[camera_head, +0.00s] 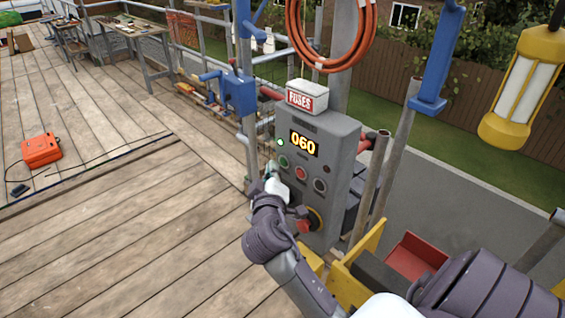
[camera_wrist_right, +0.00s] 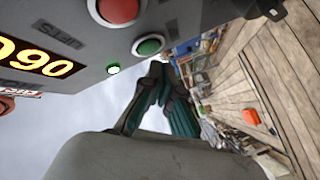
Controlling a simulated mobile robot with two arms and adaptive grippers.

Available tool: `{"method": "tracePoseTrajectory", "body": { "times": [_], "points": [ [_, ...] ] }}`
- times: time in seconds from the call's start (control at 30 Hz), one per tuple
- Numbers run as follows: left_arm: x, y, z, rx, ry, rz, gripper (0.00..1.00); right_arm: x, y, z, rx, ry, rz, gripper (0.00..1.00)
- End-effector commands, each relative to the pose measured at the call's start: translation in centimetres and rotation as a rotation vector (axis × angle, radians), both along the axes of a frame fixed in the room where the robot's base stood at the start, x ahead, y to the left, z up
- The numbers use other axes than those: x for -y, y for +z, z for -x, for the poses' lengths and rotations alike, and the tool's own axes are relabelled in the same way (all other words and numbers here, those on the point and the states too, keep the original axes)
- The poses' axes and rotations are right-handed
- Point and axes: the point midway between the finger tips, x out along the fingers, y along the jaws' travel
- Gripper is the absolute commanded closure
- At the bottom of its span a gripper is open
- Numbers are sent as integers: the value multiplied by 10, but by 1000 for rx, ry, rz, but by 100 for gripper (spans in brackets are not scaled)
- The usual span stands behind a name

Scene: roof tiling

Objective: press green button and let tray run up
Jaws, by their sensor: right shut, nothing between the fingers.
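The grey control box (camera_head: 323,150) stands right of the deck, its lit display (camera_head: 304,143) reading 060. The green button (camera_head: 283,161) is on its face at the left of a button row; it also shows in the wrist view (camera_wrist_right: 148,45). My right gripper (camera_head: 271,169) is shut and empty, its fingertips just beside the green button. In the wrist view its dark green fingers (camera_wrist_right: 158,70) end close to the button; I cannot tell whether they touch it. My left gripper is not in view.
A red button (camera_head: 300,173) and a dark button (camera_head: 320,185) sit beside the green one. A red stop knob (camera_head: 304,226) is lower on the box. A small green light (camera_head: 280,142) is lit. An orange case (camera_head: 41,150) lies on the open plank deck at left.

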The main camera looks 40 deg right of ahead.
Motion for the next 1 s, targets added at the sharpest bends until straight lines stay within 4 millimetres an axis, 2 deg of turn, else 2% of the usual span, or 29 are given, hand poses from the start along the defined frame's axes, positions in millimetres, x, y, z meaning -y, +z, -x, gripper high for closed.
{"method": "tracePoseTrajectory", "body": {
  "times": [0.67, 1.0],
  "points": [
    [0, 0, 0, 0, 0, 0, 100, 0, 0, 0, 0, 0, 0, 100],
    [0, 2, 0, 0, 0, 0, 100, 9, 1, 0, 0, -1, 1, 100]
  ]
}}
